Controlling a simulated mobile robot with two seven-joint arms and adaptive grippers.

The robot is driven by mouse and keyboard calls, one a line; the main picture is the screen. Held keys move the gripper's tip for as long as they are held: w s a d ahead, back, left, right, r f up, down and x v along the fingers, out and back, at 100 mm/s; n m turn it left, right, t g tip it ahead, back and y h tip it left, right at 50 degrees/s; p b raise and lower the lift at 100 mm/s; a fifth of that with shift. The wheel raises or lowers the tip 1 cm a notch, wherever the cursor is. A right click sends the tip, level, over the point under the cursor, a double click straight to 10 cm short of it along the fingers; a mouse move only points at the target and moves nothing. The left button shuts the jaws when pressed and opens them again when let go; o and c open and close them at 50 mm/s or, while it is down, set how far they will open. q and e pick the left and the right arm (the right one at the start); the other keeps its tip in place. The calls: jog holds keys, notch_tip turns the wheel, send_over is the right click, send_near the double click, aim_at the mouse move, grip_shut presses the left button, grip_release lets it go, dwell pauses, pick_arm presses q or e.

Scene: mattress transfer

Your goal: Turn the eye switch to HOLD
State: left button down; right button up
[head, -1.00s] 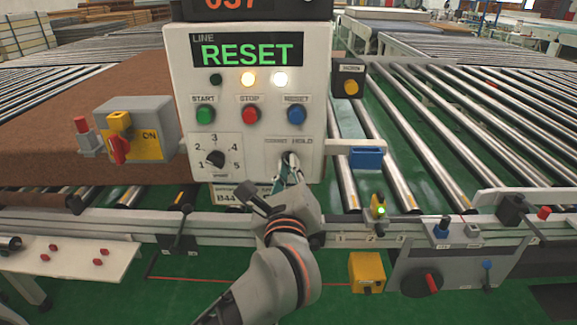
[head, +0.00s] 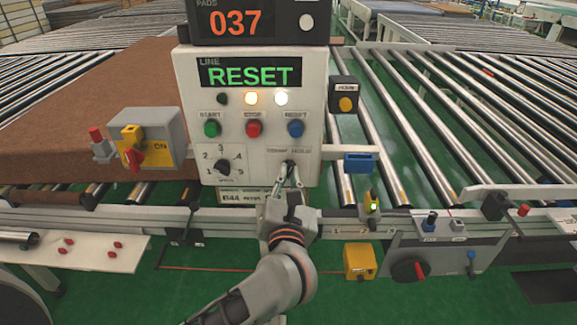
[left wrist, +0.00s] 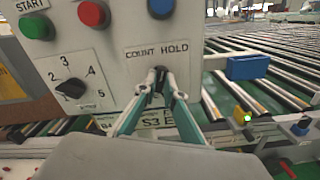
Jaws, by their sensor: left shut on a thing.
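The eye switch (left wrist: 154,88) is a small dark knob under the COUNT and HOLD labels, at the lower right of the white control panel (head: 250,148). My left gripper (left wrist: 157,80) is shut on the knob, with one fingertip on each side. The fingers hide most of the knob, so which label it points to cannot be told. In the head view the left gripper (head: 289,170) reaches up to the panel from below. My right gripper is in neither view.
The line display (head: 250,75) reads RESET, with 037 above it. A numbered dial (head: 222,166) is left of the switch. A blue block (head: 361,162) on a bracket is close on the right. A yellow box (head: 360,261) sits lower right.

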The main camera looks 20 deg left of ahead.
pick_arm(q)
jog(key=shift+m, duration=1.4)
jog(key=c, duration=2.1)
grip_release()
jog(key=shift+c, duration=0.2)
jog(key=shift+s, duration=0.1)
jog(key=v, duration=1.2)
